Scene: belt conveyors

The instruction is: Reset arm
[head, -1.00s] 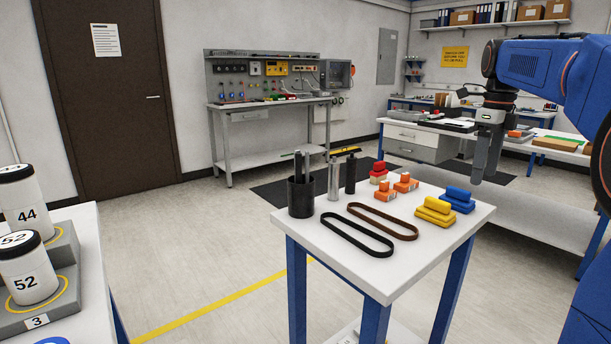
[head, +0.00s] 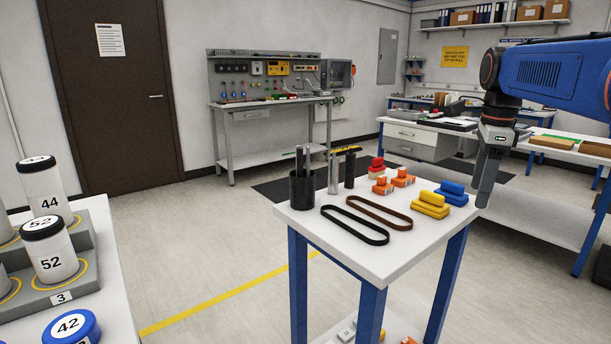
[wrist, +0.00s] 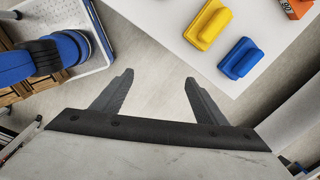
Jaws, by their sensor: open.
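My gripper (head: 487,186) hangs at the end of my blue arm, pointing down beside the right edge of the small white table (head: 400,256) in the head view. In the wrist view my gripper (wrist: 158,84) has its two dark fingers wide apart with nothing between them, over the grey floor. A blue block (head: 452,191) and a yellow block (head: 431,204) lie on the table near it. The blue block (wrist: 241,58) and the yellow block (wrist: 208,24) also show in the wrist view, ahead and to the right of the fingers, apart from them.
The table also holds a black belt (head: 354,226), a brown belt (head: 380,211), orange blocks (head: 383,187) and a black cup (head: 302,188). Numbered canisters (head: 50,250) stand on a grey stepped rack at left. A workbench (head: 572,150) stands behind my gripper. Open floor lies left of the table.

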